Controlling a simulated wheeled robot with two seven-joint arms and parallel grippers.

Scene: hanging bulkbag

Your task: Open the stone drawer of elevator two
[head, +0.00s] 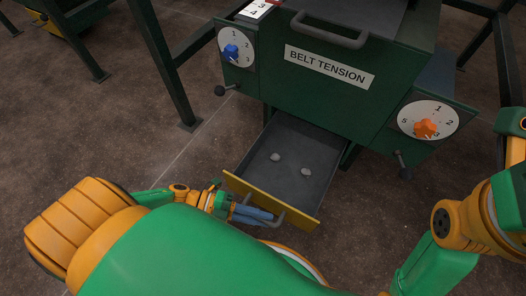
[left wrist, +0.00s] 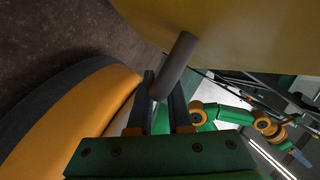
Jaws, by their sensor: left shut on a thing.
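The open drawer (head: 262,172) sticks out from under the dark green machine labelled BELT TENSION (head: 330,66). Two small grey stones (head: 275,157) (head: 306,171) lie on its floor. Its yellow front (head: 250,193) carries a grey bar handle (head: 279,219). My left gripper (head: 266,217) is shut on this handle. In the left wrist view the fingers (left wrist: 160,90) close around the grey handle bar (left wrist: 178,58) below the yellow front (left wrist: 235,30). My right arm shows at the right of the head view, its gripper outside that frame. What may be its gripper is tiny in the wrist view.
A blue-knob dial (head: 231,51) is at the machine's left and an orange-knob dial (head: 427,122) at its right. Small black levers (head: 222,89) (head: 402,160) stick out below them. Dark green posts (head: 163,65) stand at the left. Brown floor lies around.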

